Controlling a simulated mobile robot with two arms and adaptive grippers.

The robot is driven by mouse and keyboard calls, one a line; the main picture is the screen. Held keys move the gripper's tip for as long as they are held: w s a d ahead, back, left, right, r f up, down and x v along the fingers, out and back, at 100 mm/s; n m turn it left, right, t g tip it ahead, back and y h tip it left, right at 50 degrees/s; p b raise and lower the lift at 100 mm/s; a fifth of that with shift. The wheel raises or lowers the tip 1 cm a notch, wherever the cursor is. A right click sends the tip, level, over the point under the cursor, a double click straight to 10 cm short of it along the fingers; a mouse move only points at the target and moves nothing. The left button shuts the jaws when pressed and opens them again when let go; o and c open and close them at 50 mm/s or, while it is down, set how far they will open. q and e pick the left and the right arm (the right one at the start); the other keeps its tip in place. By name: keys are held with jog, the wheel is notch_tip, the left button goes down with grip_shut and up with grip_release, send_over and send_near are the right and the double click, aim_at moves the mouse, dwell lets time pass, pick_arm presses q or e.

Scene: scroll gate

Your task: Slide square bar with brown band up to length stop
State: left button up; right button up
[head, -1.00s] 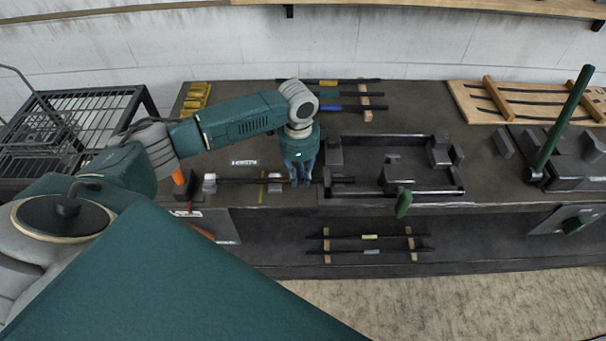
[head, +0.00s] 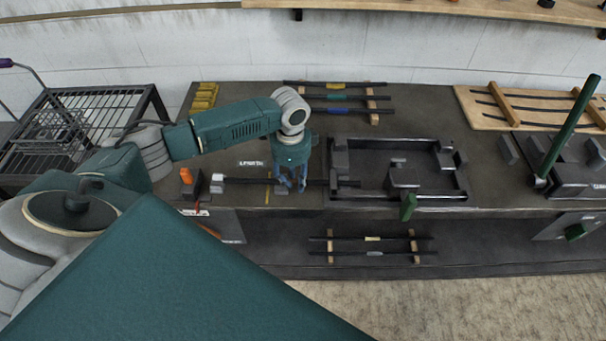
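A thin dark bar (head: 240,181) lies along the front part of the bench, between a light grey block (head: 217,184) on the left and the dark frame on the right. Its brown band cannot be made out clearly; a yellowish line (head: 268,195) crosses the bench near the bar. A dark upright plate (head: 197,184) with an orange part (head: 186,176) stands just left of the grey block, perhaps the length stop. My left gripper (head: 290,186) points down at the bar with its fingers around or beside it. Its grip is too small to judge. My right gripper is not in view.
A dark walled fixture (head: 464,180) with a green handle (head: 408,207) stands right of the gripper. Several banded bars rest on a rack (head: 372,104) behind, and more on a lower shelf (head: 414,245). A green lever (head: 569,125) rises at right. A wire rack (head: 90,100) stands left.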

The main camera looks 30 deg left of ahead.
aim_at(292, 182)
pick_arm(q)
jog(key=shift+a+r, duration=0.1)
jog(key=shift+a, duration=0.45)
jog(key=shift+w+d+r, duration=0.1)
jog(key=shift+w+d, duration=0.15)
jog(key=shift+d, duration=0.15)
jog(key=shift+r, duration=4)
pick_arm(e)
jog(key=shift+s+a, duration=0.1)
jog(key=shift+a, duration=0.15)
